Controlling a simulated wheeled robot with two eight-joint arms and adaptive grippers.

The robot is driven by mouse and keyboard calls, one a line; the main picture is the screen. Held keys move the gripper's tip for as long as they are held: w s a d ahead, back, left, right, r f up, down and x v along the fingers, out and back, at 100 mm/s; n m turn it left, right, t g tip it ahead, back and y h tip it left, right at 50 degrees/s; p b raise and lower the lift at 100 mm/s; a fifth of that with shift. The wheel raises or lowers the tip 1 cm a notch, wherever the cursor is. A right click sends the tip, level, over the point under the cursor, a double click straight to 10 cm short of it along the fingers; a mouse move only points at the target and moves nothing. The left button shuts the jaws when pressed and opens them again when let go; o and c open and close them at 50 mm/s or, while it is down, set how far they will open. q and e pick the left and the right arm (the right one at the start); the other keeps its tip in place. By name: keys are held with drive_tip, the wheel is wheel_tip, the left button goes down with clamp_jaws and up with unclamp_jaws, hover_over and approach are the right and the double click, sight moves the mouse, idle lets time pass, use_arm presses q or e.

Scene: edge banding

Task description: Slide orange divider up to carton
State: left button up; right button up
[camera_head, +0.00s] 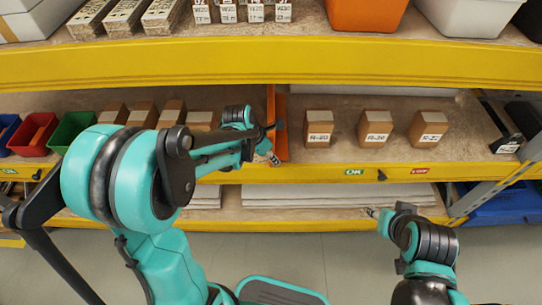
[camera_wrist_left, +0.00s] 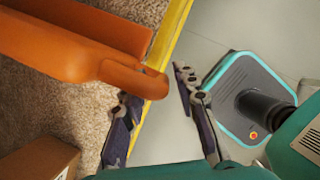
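The orange divider (camera_head: 282,128) stands upright on the middle shelf, reaching from front to back. Left of it is a row of brown cartons, the nearest (camera_head: 200,120) partly behind my left arm. To its right stands the carton labelled A-20 (camera_head: 318,129), with a gap between. My left gripper (camera_head: 272,150) is at the divider's front end. The left wrist view shows its fingers (camera_wrist_left: 155,90) spread, with the divider's rounded handle (camera_wrist_left: 140,76) at their tips, apparently not clamped. A carton (camera_wrist_left: 42,162) shows bottom left there. My right gripper (camera_head: 373,212) is low, away from the shelf; its fingers are too small to judge.
Two more labelled cartons (camera_head: 376,128) stand farther right. Red (camera_head: 34,134) and green (camera_head: 72,130) bins are at the left. A yellow upper shelf beam (camera_head: 300,66) crosses above, and a yellow front rail (camera_head: 330,172) edges the middle shelf.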

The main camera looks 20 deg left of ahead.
use_arm(q)
clamp_jaws()
drive_tip(key=shift+a, duration=0.1)
drive_tip(key=s+a, duration=0.2)
drive_tip(key=a, duration=0.7)
drive_tip(key=s+a, duration=0.3)
drive_tip(key=a, duration=0.6)
drive_tip(key=shift+s+a, duration=0.2)
drive_tip(key=shift+a, duration=0.05)
drive_tip(key=shift+o, duration=2.2)
unclamp_jaws()
